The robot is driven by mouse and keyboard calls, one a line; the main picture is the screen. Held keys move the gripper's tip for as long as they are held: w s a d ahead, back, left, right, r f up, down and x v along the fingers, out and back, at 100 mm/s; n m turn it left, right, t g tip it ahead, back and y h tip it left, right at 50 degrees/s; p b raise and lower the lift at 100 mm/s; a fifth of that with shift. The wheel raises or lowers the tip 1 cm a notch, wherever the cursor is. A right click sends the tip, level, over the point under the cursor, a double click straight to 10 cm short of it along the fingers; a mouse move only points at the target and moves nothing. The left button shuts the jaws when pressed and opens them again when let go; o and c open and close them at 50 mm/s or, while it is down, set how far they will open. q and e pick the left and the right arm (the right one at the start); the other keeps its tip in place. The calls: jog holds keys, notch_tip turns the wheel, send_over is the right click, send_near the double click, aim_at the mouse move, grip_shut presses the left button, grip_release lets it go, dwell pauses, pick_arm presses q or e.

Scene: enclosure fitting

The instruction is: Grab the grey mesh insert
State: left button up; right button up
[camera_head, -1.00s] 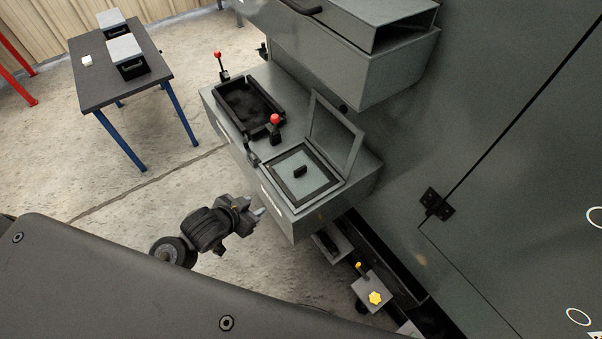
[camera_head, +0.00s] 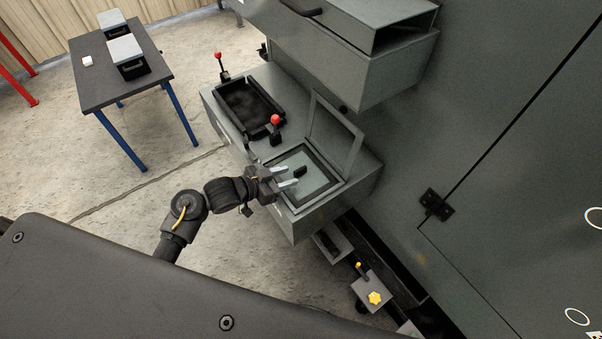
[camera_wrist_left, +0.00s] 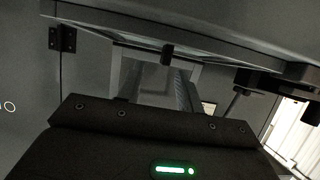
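The grey mesh insert (camera_head: 317,182) appears to be the light grey panel lying flat in a dark square frame on the grey cabinet ledge. A small black handle (camera_head: 300,171) stands up from its middle. My left gripper (camera_head: 290,177) is open, with two pale fingers apart over the left part of the panel. Its fingertips are close to the handle, and nothing is held. Whether they touch the panel I cannot tell. My right gripper is out of view.
A hinged frame lid (camera_head: 336,135) stands open behind the panel. A black tray (camera_head: 235,119) and a red-knobbed lever (camera_head: 275,121) are on the ledge to the left. A grey box (camera_head: 370,75) overhangs behind. A dark table (camera_head: 105,88) stands far left.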

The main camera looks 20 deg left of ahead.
aim_at(298, 170)
pick_arm(q)
jog(key=shift+w+a+p+x, duration=0.15)
jog(key=shift+p+x, duration=0.2)
jog(key=shift+x, duration=1.25)
jog(key=shift+w+a+p+x, duration=0.15)
jog(key=shift+p+x, duration=0.15)
jog(key=shift+x, duration=1.3)
jog(key=shift+r, duration=0.15)
grip_shut()
